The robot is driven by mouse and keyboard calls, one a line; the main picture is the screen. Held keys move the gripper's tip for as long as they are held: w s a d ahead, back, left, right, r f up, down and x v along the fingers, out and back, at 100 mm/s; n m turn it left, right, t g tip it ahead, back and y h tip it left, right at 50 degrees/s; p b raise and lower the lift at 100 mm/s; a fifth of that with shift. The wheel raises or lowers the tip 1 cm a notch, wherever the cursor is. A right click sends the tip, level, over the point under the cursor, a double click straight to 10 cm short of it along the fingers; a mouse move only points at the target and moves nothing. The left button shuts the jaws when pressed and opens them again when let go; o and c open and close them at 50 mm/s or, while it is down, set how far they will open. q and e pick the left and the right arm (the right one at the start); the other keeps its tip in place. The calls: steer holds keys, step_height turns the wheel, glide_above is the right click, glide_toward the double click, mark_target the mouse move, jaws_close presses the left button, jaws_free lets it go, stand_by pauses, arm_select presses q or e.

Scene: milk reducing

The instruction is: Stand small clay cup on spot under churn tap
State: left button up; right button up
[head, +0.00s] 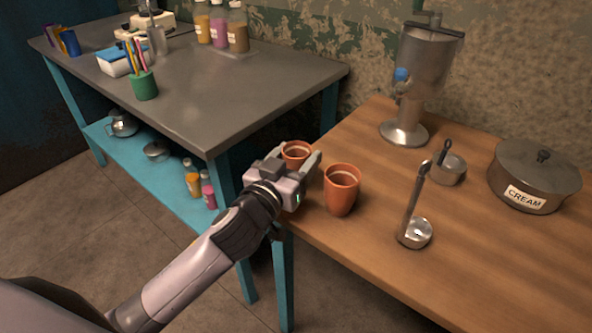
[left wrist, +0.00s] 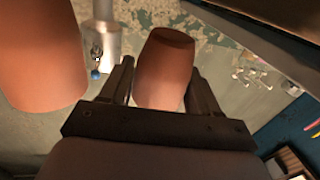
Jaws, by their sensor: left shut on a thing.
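A clay cup (head: 296,150) is held between the fingers of my left gripper (head: 298,172) at the left edge of the wooden table. It looks upright; the gripper hides much of it, and I cannot tell whether it touches the table. The left wrist view shows this cup (left wrist: 164,70) between the two fingers (left wrist: 160,92). A second clay cup (head: 341,188) stands upright on the table just right of the gripper, and it is large at the left of the wrist view (left wrist: 38,50). The metal churn (head: 428,62) with a blue tap (head: 401,75) stands at the table's back. My right gripper is not in view.
A ladle (head: 412,215), a small metal pot (head: 449,168) and a lidded pot labelled CREAM (head: 530,178) stand on the wooden table (head: 480,270). Bare wood lies between the second cup and the churn's base (head: 403,133). A grey workbench (head: 220,95) with bottles stands left.

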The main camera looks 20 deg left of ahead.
arm_select(q)
steer(key=shift+f, duration=1.2)
steer(key=shift+f, duration=0.2)
steer(key=o, duration=1.1)
steer(key=shift+b, duration=0.35)
